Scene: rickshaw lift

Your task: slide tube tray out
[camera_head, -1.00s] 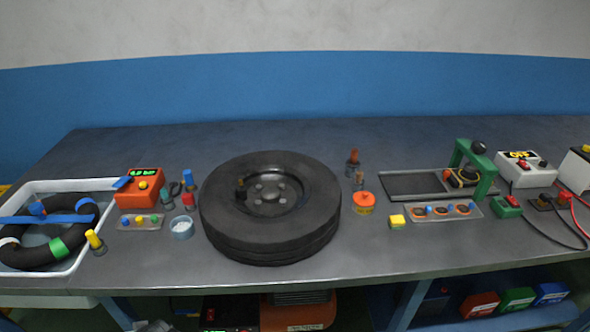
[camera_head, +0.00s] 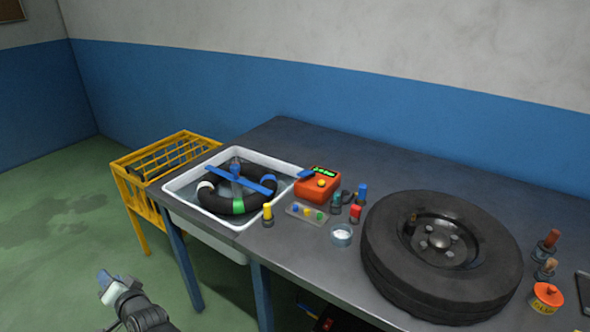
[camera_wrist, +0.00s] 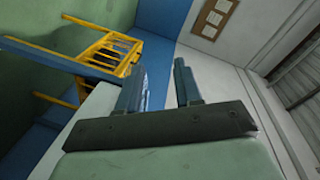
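A white tray (camera_head: 215,212) is set at the left end of the bench, with a black ring-shaped tube (camera_head: 213,197) in it. The tube has blue, white and green bands, and a blue bar (camera_head: 240,180) lies across it. My gripper (camera_head: 106,282) is at the lower left of the head view, over the green floor and well apart from the tray. In the wrist view my gripper (camera_wrist: 160,66) has its two fingers apart with nothing between them. The white tray is not clear in the wrist view.
A yellow frame rack (camera_head: 150,190) stands left of the bench with something dark inside; it also shows in the wrist view (camera_wrist: 95,60). An orange meter (camera_head: 318,187), small bottles and a large tyre (camera_head: 440,255) are on the bench. The floor at left is free.

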